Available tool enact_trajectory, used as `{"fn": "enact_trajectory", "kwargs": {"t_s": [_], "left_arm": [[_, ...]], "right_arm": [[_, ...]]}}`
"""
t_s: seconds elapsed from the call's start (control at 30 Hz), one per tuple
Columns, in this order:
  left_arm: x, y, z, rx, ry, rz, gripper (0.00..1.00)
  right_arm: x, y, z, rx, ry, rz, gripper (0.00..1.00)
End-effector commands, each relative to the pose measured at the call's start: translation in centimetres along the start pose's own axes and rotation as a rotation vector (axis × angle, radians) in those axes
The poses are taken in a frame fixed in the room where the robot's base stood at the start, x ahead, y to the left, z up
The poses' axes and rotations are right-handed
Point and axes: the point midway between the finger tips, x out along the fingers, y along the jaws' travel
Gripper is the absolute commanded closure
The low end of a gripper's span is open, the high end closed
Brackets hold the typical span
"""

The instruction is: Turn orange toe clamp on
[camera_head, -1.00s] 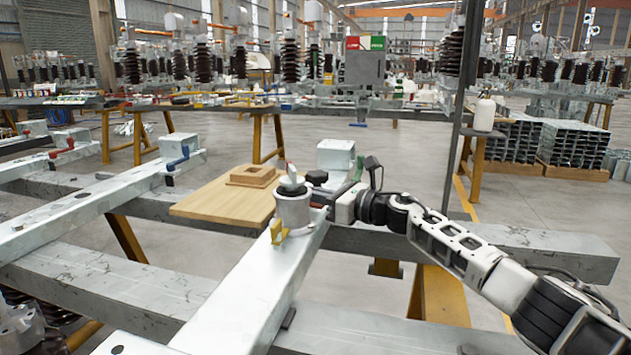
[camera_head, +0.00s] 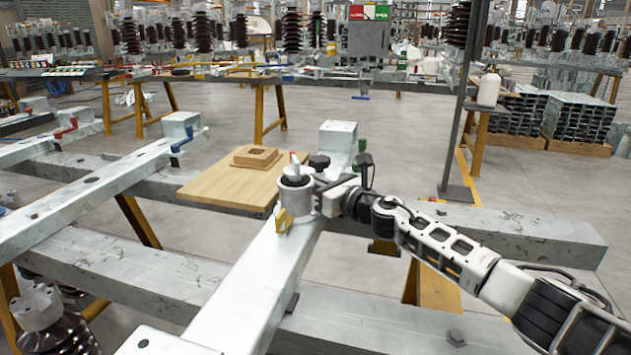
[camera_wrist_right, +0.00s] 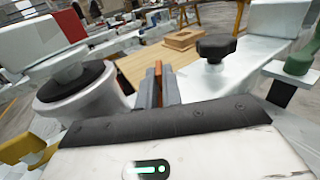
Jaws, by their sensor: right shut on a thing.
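An orange piece (camera_wrist_right: 158,70), seemingly the orange toe clamp's handle, stands upright between the fingers of my right gripper (camera_wrist_right: 163,88). The fingers are shut on it. In the head view my right gripper (camera_head: 326,194) is just right of a grey cylinder (camera_head: 296,196) on the pale metal beam (camera_head: 262,270), and the orange piece is hidden there. A yellow clamp (camera_head: 283,221) is on the near side of the cylinder. A green clamp (camera_wrist_right: 300,62) is at the right of the wrist view. My left gripper is out of view.
A black knob (camera_wrist_right: 216,48) stands just beyond the fingers. A wooden board (camera_head: 205,187) with a square wooden block (camera_head: 255,156) lies left of the beam's far end. Neighbouring beams carry a blue clamp (camera_head: 183,140) and a red clamp (camera_head: 67,127).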

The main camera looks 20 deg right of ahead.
Motion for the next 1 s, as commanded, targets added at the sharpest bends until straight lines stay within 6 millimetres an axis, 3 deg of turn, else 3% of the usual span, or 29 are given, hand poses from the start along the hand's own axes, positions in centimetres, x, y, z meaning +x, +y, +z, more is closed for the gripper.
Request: {"fn": "enact_trajectory", "kwargs": {"t_s": [0.03, 0.1, 0.13, 0.53, 0.77, 1.0], "left_arm": [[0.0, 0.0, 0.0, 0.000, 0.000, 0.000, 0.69], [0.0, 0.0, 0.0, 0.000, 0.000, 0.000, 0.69], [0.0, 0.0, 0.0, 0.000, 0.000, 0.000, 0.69], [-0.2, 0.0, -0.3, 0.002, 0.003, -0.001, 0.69], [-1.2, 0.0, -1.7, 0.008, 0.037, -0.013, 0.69], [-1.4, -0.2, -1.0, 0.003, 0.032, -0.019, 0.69]], "right_arm": [[0.0, 0.1, -0.1, 0.000, 0.002, 0.001, 1.00], [0.0, 0.1, -0.1, 0.000, 0.002, 0.001, 0.73], [0.0, 0.1, -0.1, 0.000, 0.002, 0.001, 0.71], [-0.9, 0.0, 0.0, -0.001, 0.002, 0.001, 0.71], [-5.5, 0.0, -0.1, -0.002, 0.006, 0.001, 0.71], [-11.4, 0.1, -0.4, -0.002, 0.007, 0.002, 0.71]]}}
